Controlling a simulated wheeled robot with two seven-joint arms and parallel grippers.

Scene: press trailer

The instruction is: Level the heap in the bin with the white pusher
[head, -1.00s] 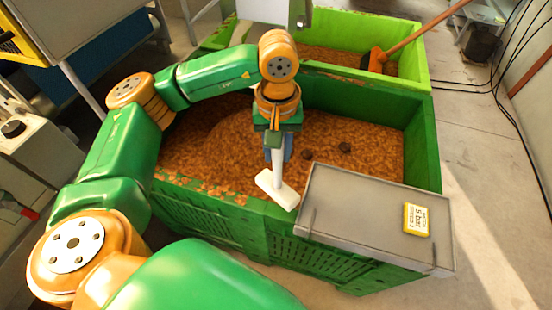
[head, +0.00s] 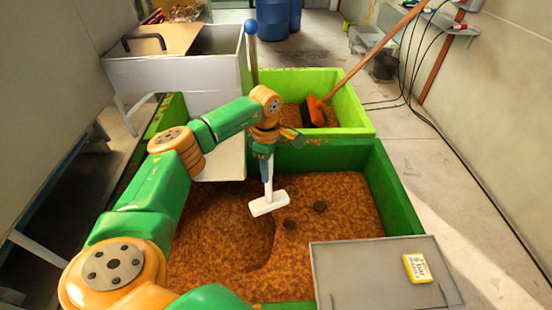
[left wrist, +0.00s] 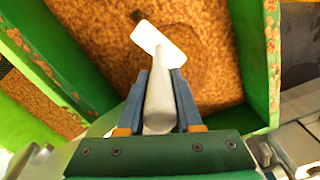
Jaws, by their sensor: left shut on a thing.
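The white pusher has a short bar-shaped head (head: 268,203) on a pale handle; it also shows in the left wrist view (left wrist: 158,42). My left gripper (head: 265,160) is shut on the handle, with a blue finger on each side in the left wrist view (left wrist: 160,95). The head hangs down over the brown crumbly heap (head: 335,225) in the dark green bin (head: 393,195). Whether it touches the heap I cannot tell. The surface is uneven, with a shaded, rounded hollow at the left and two dark lumps (head: 320,207) right of the pusher. My right gripper is out of view.
A grey lid-like panel (head: 375,270) with a yellow label covers the bin's near right corner. A light green bin (head: 350,100) with an orange broom (head: 318,110) stands behind. A grey machine with a chute (head: 175,80) stands at the back left. Bare floor lies to the right.

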